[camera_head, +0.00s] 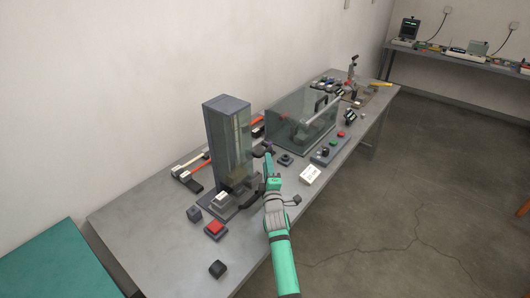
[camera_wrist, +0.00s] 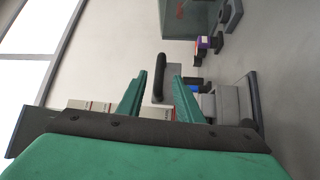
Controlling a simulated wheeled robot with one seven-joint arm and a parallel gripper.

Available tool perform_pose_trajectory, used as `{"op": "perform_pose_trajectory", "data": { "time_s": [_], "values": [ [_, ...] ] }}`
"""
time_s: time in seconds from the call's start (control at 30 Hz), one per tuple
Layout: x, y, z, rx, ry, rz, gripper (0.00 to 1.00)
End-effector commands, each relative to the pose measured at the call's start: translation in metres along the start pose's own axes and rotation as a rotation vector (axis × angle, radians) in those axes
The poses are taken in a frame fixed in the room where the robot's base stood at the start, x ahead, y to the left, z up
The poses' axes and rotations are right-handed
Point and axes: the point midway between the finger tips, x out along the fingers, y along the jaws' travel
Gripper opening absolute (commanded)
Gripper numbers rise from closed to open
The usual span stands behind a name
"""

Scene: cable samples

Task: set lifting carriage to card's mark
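A tall dark-capped tower with clear walls (camera_head: 228,140) stands on the near half of the bench. A pale block (camera_head: 221,197) sits low at its foot, and a dark curved handle (camera_head: 250,199) sticks out beside it; which part is the lifting carriage I cannot tell for sure. A white card (camera_head: 310,174) with small dark print, too small to read, stands right of my arm. My gripper (camera_head: 267,160) is right of the tower. In the wrist view my gripper (camera_wrist: 159,76) has its green fingers apart, with a dark upright bar (camera_wrist: 160,72) showing between them; no contact is visible.
A red button box (camera_head: 215,228) and small dark blocks (camera_head: 217,269) lie in front of the tower. A clear case (camera_head: 302,118) and a panel with coloured buttons (camera_head: 331,147) stand beyond.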

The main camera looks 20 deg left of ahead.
Motion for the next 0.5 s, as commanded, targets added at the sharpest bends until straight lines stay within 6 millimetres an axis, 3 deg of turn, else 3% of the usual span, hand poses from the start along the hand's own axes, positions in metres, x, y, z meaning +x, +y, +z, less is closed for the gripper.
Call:
{"op": "perform_pose_trajectory", "data": {
  "time_s": [0.3,0.5],
  "values": [
    [0.048,0.0,-0.004,0.002,0.003,-0.001,0.33],
    [0.065,0.0,-0.003,0.001,0.002,-0.001,0.33]
  ]
}}
